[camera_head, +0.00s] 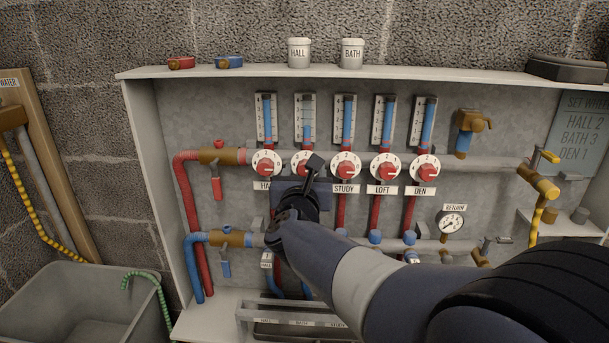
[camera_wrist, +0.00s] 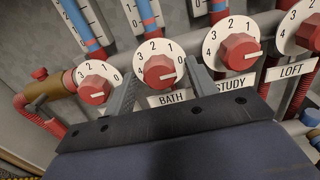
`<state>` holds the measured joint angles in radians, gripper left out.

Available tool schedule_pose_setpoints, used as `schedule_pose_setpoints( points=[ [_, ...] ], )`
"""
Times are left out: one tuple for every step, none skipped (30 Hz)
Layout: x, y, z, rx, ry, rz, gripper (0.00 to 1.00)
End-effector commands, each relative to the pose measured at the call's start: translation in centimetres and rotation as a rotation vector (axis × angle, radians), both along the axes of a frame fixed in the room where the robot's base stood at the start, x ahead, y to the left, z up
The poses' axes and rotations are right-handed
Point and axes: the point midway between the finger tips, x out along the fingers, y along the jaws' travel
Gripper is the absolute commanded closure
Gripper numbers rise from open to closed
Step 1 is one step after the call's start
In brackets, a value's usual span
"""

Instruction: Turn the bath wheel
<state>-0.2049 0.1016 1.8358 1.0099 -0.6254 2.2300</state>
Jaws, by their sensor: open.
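The bath wheel is a red knob on a white numbered dial. In the wrist view the bath wheel (camera_wrist: 160,72) lies between the two fingers, above the BATH label (camera_wrist: 171,98). In the head view the bath wheel (camera_head: 299,160) is second from the left, partly hidden by my gripper (camera_head: 314,163). A pale mark shows on the knob's lower right, near the 0 side of the dial. My gripper (camera_wrist: 165,68) is open, with a finger on each side of the wheel. I cannot tell whether either finger touches it.
The hall wheel (camera_wrist: 94,90) and study wheel (camera_wrist: 238,51) sit close on either side. Gauge tubes (camera_head: 345,118) stand above the row. A sign (camera_head: 580,122) at the right reads HALL 2, BATH 3, DEN 1. Red and blue pipes (camera_head: 186,215) run at the left.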

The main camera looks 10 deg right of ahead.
Motion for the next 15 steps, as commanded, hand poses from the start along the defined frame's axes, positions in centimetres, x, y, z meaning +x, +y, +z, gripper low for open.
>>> schedule_pose_setpoints(
  points=[
    [0.03,-0.01,0.02,0.000,0.000,0.000,0.46],
    [0.02,-0.01,0.02,0.000,0.000,0.000,0.46],
    [0.01,0.00,0.02,0.000,0.000,0.000,0.46],
    [0.01,0.00,0.02,0.000,0.000,0.000,0.46],
    [0.00,0.00,0.02,0.000,0.000,0.000,0.46],
    [0.00,0.00,0.02,0.000,0.000,0.000,0.48],
    [0.00,0.00,0.02,0.000,0.000,0.000,0.50],
    [-0.01,0.00,0.01,0.000,0.000,0.000,0.53],
    [-0.01,0.00,0.01,0.000,0.000,0.000,0.56],
    [-0.01,0.00,0.01,0.000,0.000,0.000,0.58],
    [-0.01,0.00,0.01,0.000,0.000,0.000,0.61],
    [-0.02,0.01,0.01,0.000,0.000,0.000,0.64],
    [-0.02,0.00,0.01,0.000,0.000,0.000,0.67],
    [-0.02,0.01,0.01,0.000,0.000,0.000,0.69],
    [-0.02,0.00,0.01,0.000,0.000,0.000,0.72]
  ],
)
